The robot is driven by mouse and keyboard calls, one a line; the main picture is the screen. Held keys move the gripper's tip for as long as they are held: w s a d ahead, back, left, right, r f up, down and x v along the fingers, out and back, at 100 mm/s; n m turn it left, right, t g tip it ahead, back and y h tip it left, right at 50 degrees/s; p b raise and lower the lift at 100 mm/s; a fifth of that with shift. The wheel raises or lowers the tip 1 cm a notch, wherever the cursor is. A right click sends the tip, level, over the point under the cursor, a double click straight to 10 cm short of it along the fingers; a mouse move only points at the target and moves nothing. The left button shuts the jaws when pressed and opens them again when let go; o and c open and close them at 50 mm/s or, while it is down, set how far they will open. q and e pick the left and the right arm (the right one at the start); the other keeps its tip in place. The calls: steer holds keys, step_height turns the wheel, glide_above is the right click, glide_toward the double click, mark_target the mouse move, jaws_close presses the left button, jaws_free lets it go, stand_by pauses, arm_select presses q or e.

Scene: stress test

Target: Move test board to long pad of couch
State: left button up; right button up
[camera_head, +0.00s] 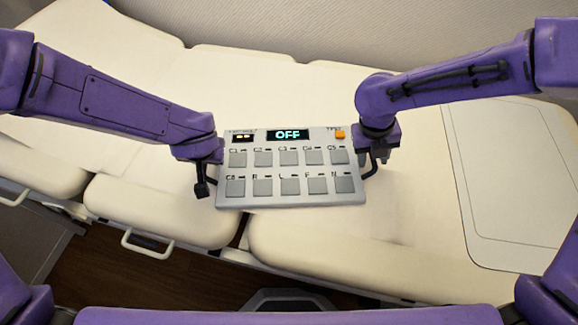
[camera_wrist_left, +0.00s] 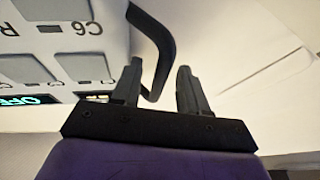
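The test board (camera_head: 290,204) is a grey panel with several square buttons and a display reading OFF. It lies over the cream couch (camera_head: 330,240) in the head view; whether it touches the couch is unclear. Its near-left part shows upside down in the left wrist view (camera_wrist_left: 85,15). A dark handle (camera_wrist_left: 160,45) curves from its side down between the spread fingers of my left gripper (camera_wrist_left: 160,90), with gaps visible. My left gripper is at the board's left side. My right gripper (camera_head: 376,158) is at the right-hand handle (camera_head: 371,172); its fingers are mostly hidden.
The couch has several cream pads, with small front pads carrying metal handles (camera_head: 146,246). A flat pale panel (camera_head: 515,190) lies on the couch at the right. A light wall (camera_head: 300,25) runs behind the couch, and dark wood floor (camera_head: 150,285) shows in front.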

arm_select(q)
steer(key=shift+r, duration=0.1)
steer(key=shift+d+r, duration=0.15)
steer(key=shift+r, duration=0.15)
arm_select(e)
steer(key=shift+a, duration=0.1)
arm_select(q)
steer(key=v, duration=1.1)
steer(key=shift+s, duration=0.2)
arm_select(e)
steer(key=v, duration=1.2)
